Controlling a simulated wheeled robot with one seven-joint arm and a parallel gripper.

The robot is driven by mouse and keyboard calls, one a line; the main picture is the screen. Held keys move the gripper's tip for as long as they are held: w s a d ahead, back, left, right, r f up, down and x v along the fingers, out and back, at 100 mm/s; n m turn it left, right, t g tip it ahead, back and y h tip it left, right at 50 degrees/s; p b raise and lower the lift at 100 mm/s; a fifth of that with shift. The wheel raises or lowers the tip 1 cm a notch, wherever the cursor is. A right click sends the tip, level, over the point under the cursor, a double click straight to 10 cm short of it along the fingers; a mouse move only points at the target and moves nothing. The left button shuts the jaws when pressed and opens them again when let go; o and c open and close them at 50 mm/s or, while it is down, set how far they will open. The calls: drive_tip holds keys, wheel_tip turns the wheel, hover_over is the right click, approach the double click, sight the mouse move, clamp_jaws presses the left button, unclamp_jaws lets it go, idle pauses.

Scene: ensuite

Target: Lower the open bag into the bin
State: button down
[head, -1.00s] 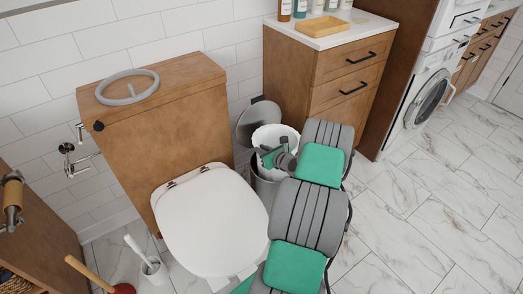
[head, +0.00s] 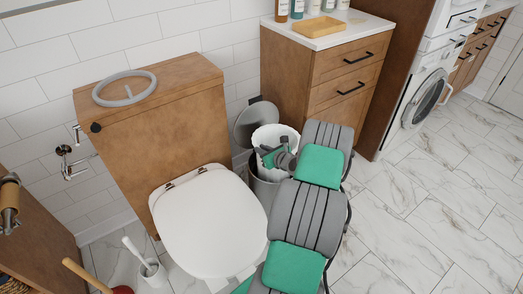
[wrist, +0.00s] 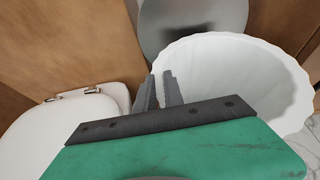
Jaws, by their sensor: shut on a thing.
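The open white bag (head: 268,133), with a wavy rim, stands mouth up at the grey bin (head: 262,190). Its wide mouth also fills the right of the wrist view (wrist: 225,60). My gripper (head: 272,156) is shut on the bag's rim at its left side in the wrist view (wrist: 160,76). The bin's round grey lid (head: 250,122) is raised behind the bag and shows at the top of the wrist view (wrist: 195,22). The bin's rim is hidden by the bag and my arm, so I cannot tell how deep the bag sits.
The toilet (head: 208,220) stands close left of the bin, its seat lid down. A wooden cabinet (head: 325,85) stands behind and right. A toilet brush (head: 150,268) and plunger (head: 90,277) stand at lower left. The marble floor (head: 430,215) at right is clear.

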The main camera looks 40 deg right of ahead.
idle(0.3)
drive_tip(key=c, duration=1.4)
unclamp_jaws()
drive_tip(key=shift+o, duration=0.7)
drive_tip(key=o, duration=1.3)
drive_tip(key=shift+c, duration=0.2)
wheel_tip(320, 180, up, 8)
drive_tip(key=p, duration=0.6)
drive_tip(key=shift+r+p, duration=0.15)
drive_tip(key=shift+p, duration=0.2)
